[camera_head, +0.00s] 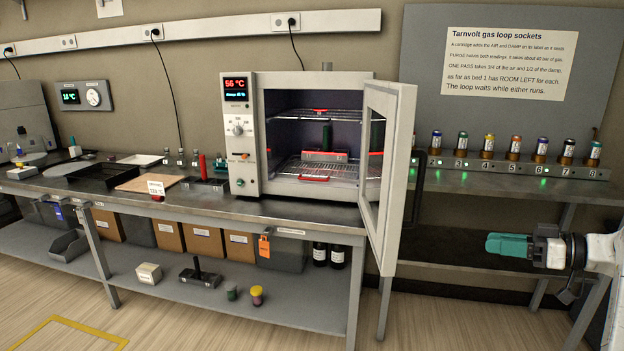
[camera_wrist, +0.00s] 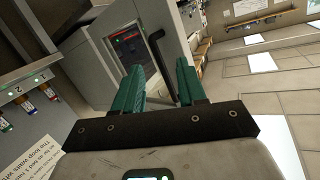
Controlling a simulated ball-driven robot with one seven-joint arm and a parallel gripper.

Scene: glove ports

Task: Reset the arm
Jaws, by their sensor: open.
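My gripper (camera_head: 492,244) is at the right of the head view, held out to the left in front of the lower part of the socket bench. Its teal fingers point left toward the open oven door. In the wrist view my gripper (camera_wrist: 160,84) shows two teal fingers apart with nothing between them. The oven door (camera_head: 388,170) stands open, with a clear gap between it and the fingertips. Beyond the fingers in the wrist view are the oven door (camera_wrist: 174,50) and its dark handle.
The oven (camera_head: 245,130) reads 56 °C and has wire racks inside. The socket rail (camera_head: 500,167) with several cartridges stands above and behind my gripper. A bench (camera_head: 215,205) with trays runs left. Open floor (camera_head: 450,325) lies below my gripper.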

